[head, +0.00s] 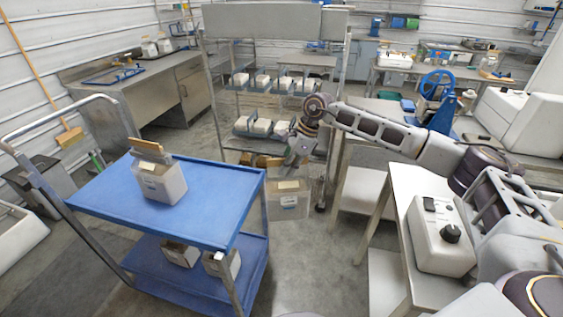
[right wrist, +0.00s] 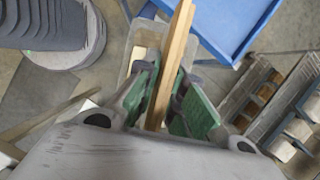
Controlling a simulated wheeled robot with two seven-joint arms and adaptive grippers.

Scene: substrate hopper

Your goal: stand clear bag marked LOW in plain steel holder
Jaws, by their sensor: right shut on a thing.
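My right gripper (head: 294,158) is shut on the wooden bar (right wrist: 173,62) at the top of a clear bag (head: 288,205). The bag hangs upright in the air, just right of the blue cart. It has a pale label, too small to read. In the right wrist view the gripper's green pads (right wrist: 168,100) press on the bar, and part of the bag (right wrist: 143,48) shows beyond. A similar clear bag (head: 160,183) with a wooden bar stands on the cart's top. I cannot make out a plain steel holder. My left gripper is not in view.
The blue cart (head: 215,190) has more clear bags (head: 180,253) on its lower shelf. A steel rack (head: 275,20) with rows of pale blocks stands behind the held bag. A bench with a white device (head: 440,235) is at right. Bare floor lies below the bag.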

